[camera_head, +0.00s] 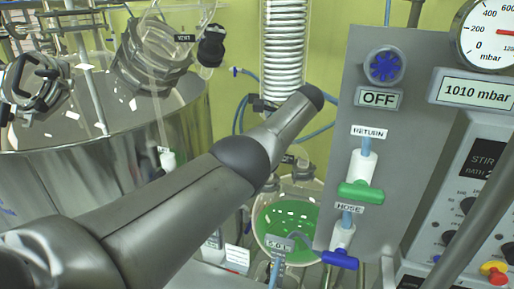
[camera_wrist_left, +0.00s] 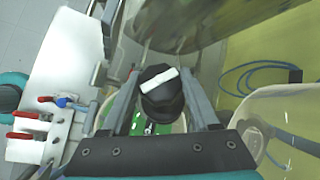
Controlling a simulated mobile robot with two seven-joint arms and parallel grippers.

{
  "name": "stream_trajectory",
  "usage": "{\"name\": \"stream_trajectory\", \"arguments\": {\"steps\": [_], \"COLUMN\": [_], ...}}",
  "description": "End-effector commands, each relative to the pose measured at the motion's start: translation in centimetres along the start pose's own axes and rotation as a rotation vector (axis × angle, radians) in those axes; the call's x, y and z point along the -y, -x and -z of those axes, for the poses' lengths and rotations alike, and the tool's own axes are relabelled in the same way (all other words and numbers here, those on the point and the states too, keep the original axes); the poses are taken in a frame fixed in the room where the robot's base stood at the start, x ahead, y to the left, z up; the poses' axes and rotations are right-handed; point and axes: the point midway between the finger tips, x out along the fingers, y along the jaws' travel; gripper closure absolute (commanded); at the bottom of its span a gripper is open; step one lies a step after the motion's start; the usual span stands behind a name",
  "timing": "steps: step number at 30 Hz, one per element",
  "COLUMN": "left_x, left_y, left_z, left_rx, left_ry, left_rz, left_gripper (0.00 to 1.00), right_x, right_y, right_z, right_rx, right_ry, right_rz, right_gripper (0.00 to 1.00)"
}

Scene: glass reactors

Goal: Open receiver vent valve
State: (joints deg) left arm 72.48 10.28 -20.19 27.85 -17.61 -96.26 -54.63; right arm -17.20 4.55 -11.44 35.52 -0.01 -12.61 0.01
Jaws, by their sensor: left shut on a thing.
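In the left wrist view a black round knob (camera_wrist_left: 162,102) with a white bar across its top sits between the two fingers of my left gripper (camera_wrist_left: 160,84). The fingers close on its sides. The white bar lies nearly crosswise, its right end tilted slightly up. Green liquid shows below the knob. In the head view the receiver flask (camera_head: 302,194), round and holding green liquid, stands behind my left arm. My right gripper is in neither view.
A grey panel (camera_head: 334,120) stands right of my left arm, with a blue knob (camera_head: 384,66), an OFF display, a green valve handle (camera_head: 361,192) and a blue valve handle (camera_head: 340,259). A glass coil (camera_head: 284,45) rises behind. A large steel vessel (camera_head: 35,180) is at left.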

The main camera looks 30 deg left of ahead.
Motion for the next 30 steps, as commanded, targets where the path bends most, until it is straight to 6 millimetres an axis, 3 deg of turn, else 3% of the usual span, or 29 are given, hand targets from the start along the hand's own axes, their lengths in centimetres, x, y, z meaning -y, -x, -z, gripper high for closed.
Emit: {"name": "stream_trajectory", "arguments": {"steps": [6,7,14,30], "left_x": [-0.18,-0.18,-0.11,-0.04], "left_y": [-0.22,-0.22,-0.14,-0.07], "left_z": [-0.02,-0.02,-0.02,-0.02], "left_rx": [0.003,0.003,0.001,0.001], "left_ry": [0.000,0.000,0.000,-0.016], "left_rz": [-0.006,-0.006,-0.003,0.023], "left_gripper": [0.94,0.36,0.10,0.08], "right_x": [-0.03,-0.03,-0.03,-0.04], "right_y": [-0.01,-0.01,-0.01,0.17], "right_z": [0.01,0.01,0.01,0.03], "right_rx": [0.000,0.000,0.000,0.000], "right_ry": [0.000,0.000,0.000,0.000], "right_rz": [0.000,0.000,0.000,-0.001], "right_gripper": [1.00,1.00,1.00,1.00]}}
